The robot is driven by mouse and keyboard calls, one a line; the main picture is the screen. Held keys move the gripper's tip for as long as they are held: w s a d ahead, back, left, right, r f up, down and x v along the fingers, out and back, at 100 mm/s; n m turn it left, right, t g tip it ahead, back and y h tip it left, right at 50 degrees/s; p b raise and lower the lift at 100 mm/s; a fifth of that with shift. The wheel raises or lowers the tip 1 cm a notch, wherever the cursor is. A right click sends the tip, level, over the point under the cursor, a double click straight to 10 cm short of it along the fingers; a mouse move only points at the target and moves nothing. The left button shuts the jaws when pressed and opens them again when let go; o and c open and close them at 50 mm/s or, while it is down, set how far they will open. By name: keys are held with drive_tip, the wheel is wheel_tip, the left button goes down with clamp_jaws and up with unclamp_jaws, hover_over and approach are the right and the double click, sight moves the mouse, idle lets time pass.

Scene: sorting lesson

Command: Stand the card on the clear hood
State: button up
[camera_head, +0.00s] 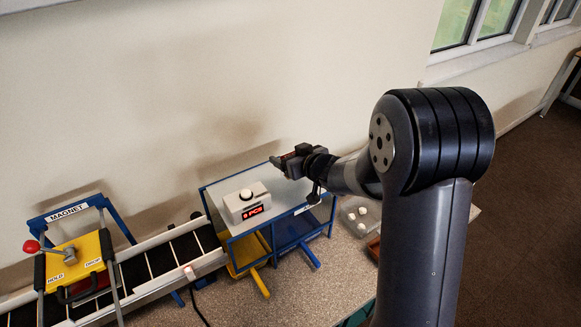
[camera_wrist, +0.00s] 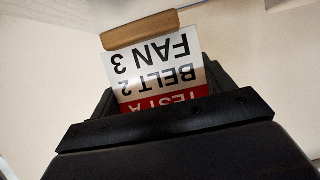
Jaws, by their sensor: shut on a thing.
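The card (camera_wrist: 152,68) fills the middle of the wrist view, white with a red band and upside-down text reading TEST A, BELT 2, FAN 3. A tan wooden strip (camera_wrist: 140,30) runs along its far edge. My gripper (camera_wrist: 160,98) is shut on the card; the fingertips are mostly hidden. In the head view, my gripper (camera_head: 280,161) is above the back right of the clear hood (camera_head: 288,193), which tops a blue-framed box. The card is too small to make out there, and the gap to the hood cannot be told.
A conveyor (camera_head: 160,262) with a yellow magnet unit (camera_head: 76,262) lies to the left. A clear tray (camera_head: 358,216) with white pieces is right of the box. The wall is close behind.

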drive_tip(key=shift+f, duration=1.7)
drive_tip(key=shift+f, duration=0.15)
drive_tip(key=o, duration=1)
drive_tip(key=shift+c, duration=0.2)
drive_tip(key=shift+r, duration=0.25)
drive_tip(key=v, duration=1.2)
drive_tip(key=shift+f, duration=0.1)
